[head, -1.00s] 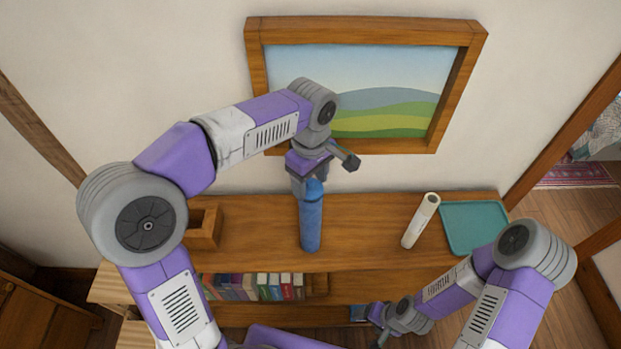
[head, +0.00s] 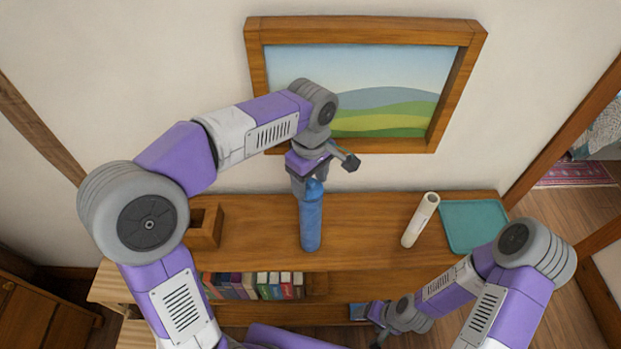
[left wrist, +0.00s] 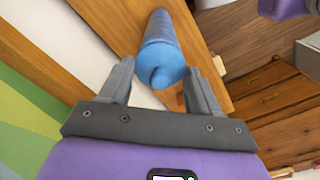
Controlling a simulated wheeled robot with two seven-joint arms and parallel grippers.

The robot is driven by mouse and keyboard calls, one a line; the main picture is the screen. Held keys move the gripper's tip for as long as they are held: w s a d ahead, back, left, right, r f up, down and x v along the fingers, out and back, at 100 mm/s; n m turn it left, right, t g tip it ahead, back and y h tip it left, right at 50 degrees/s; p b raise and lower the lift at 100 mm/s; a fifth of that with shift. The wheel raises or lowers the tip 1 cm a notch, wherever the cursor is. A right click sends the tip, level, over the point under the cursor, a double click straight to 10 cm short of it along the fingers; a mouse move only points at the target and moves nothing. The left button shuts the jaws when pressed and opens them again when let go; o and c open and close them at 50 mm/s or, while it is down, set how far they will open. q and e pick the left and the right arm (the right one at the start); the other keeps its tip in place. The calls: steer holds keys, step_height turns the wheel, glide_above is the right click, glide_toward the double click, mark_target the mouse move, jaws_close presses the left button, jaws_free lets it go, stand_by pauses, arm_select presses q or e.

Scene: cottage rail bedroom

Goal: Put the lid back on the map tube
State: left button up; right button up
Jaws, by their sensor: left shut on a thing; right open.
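The blue map tube (head: 311,228) stands upright on the wooden shelf top.
A white tube (head: 420,220) with an open end stands to the right, beside a teal tray (head: 474,226). A wooden box (head: 206,228) is at the left. Books (head: 255,286) sit below. A framed picture (head: 365,85) hangs behind. The shelf top between both tubes is clear.

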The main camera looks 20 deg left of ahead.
arm_select(q)
steer(key=shift+f, duration=0.45)
stand_by(1.0)
steer(key=o, duration=1.1)
step_height(320, 180, up, 8)
steer(key=shift+f, duration=0.2)
